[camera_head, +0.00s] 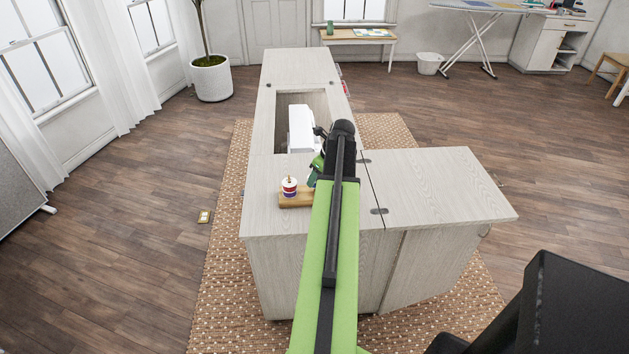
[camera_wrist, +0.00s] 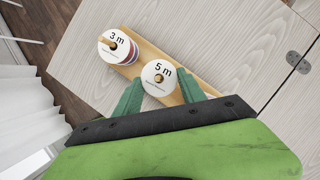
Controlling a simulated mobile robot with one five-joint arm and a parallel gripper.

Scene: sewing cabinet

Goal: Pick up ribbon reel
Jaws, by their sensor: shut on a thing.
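In the wrist view, a round white-topped ribbon reel marked "5 m" (camera_wrist: 160,76) sits between the two green fingers of my gripper (camera_wrist: 160,92), which is shut on it. A second ribbon reel marked "3 m" (camera_wrist: 118,46), with red and blue bands, stands on the wooden holder (camera_wrist: 178,56) up and to the left. In the head view, the 3 m reel (camera_head: 289,187) shows on the wooden holder (camera_head: 293,201), on the cabinet top. My gripper (camera_head: 315,172) is mostly hidden behind my arm there, and so is the 5 m reel.
The cabinet (camera_head: 264,215) has an open well with a white machine (camera_head: 301,128) behind my arm. A side leaf (camera_head: 435,185) extends right and is clear. A small object (camera_head: 203,215) lies on the floor to the left. A potted plant (camera_head: 211,80) stands farther back.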

